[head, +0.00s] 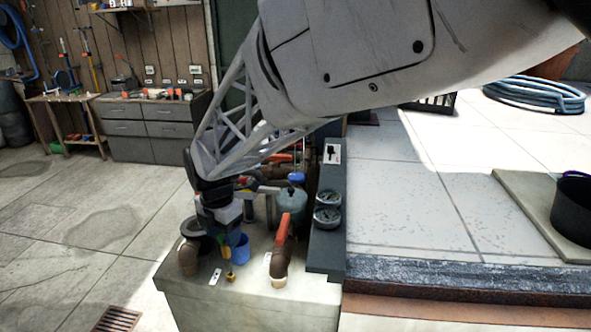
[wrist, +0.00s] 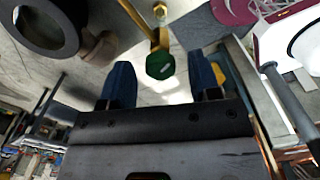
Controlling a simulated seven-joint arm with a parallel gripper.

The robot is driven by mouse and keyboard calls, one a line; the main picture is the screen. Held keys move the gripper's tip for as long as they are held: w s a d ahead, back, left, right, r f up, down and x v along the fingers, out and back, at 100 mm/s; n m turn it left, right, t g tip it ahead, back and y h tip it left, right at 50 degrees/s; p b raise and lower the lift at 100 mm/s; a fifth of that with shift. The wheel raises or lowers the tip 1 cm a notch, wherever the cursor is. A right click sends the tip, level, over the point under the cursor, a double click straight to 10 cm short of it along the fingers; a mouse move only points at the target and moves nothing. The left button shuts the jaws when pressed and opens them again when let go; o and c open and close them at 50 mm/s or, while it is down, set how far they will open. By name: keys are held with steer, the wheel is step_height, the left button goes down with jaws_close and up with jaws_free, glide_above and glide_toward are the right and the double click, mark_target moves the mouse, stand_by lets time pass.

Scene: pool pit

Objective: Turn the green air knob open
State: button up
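The green air knob (wrist: 160,64) shows in the wrist view on the end of a brass stem (wrist: 154,38). My gripper (wrist: 161,78) is open, with one dark blue finger on each side of the knob's lower part. Gaps show between the knob and both fingers, so it is not clamped. In the head view my gripper (head: 231,244) points down over the near part of the pump box top, above a small brass fitting (head: 228,270). The green knob is not visible there, hidden behind my gripper.
A brown pipe with an orange-red handle (head: 281,236) stands just right of my gripper. Another brown pipe elbow (head: 188,258) stands to its left. Two round gauges (head: 327,217) sit on a dark panel at right. The pale box top (head: 250,292) is clear in front.

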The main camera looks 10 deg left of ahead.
mark_target(223, 236)
steer(key=shift+r, duration=0.2)
steer(key=shift+r, duration=3.75)
steer(key=shift+d+r+m, duration=0.1)
steer(key=shift+d+m, duration=0.2)
steer(key=shift+d, duration=0.25)
steer(key=s+d+r+m+t, duration=0.1)
steer(key=s+d+r+m, duration=0.1)
steer(key=d+m, duration=0.85)
steer(key=s+d+r+m, duration=0.1)
steer(key=s+d+m, duration=0.3)
steer(key=d, duration=1.1)
steer(key=s+d+f+m, duration=0.1)
steer(key=s+d+m, duration=0.5)
steer(key=d+m, duration=0.2)
steer(key=s+d+f+m+t, duration=0.1)
steer(key=s+d+f+m, duration=0.1)
steer(key=s+d+m, duration=0.5)
steer(key=shift+d+f+m+t, duration=0.3)
steer(key=shift+d+m, duration=0.45)
steer(key=shift+d, duration=0.4)
